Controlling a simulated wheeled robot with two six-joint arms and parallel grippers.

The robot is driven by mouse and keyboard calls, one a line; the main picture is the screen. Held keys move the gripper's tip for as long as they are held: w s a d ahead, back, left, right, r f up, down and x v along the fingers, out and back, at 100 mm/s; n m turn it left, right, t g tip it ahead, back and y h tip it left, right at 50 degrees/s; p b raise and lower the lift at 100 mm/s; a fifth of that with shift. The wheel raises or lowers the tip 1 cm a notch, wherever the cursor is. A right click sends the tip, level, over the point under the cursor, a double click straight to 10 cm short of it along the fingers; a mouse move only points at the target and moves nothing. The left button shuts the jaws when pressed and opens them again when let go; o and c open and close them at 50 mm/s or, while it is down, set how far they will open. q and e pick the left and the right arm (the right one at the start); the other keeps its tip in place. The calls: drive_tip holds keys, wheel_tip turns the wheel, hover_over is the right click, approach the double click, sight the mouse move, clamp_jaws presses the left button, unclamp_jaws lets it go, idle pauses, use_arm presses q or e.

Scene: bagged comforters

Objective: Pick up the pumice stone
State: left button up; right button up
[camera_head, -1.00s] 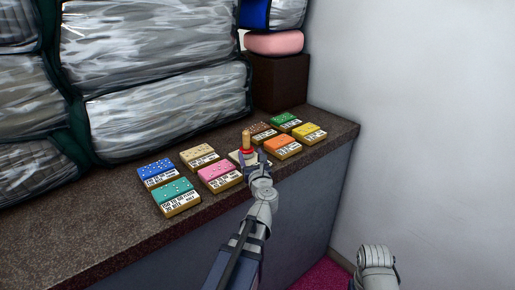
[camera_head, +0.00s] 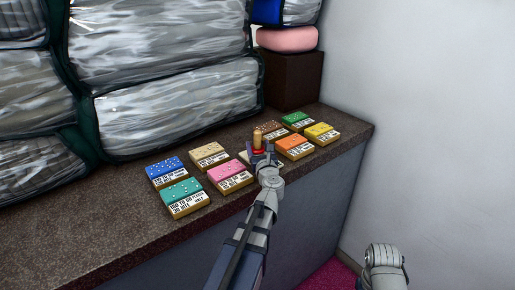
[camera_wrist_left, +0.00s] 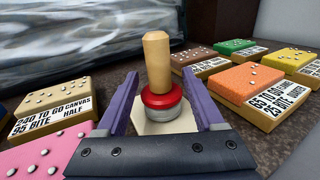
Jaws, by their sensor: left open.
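A piece with an upright wooden handle, a red collar and a grey round base (camera_head: 257,139) stands on a pale block on the counter. It also shows in the left wrist view (camera_wrist_left: 157,62). I take it for the pumice stone, but cannot be sure. My left gripper (camera_head: 264,155) is open, with its purple fingers on either side of this piece. In the left wrist view the gripper (camera_wrist_left: 161,100) has a finger to each side of the red collar, with gaps visible. My right gripper is out of view.
Several dotted, labelled blocks stand close around, among them pink (camera_head: 229,173), orange (camera_head: 294,145), teal (camera_head: 182,193) and tan (camera_head: 208,153). Bagged comforters (camera_head: 175,115) are stacked behind. A dark box (camera_head: 292,80) and a white wall (camera_head: 430,120) bound the right. The counter's front edge is near.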

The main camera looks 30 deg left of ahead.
sight(256, 139)
use_arm(q)
drive_tip(key=x, duration=0.4)
drive_tip(key=shift+w+a, duration=0.25)
drive_tip(key=shift+r, duration=0.1)
drive_tip(key=shift+c, duration=0.3)
clamp_jaws()
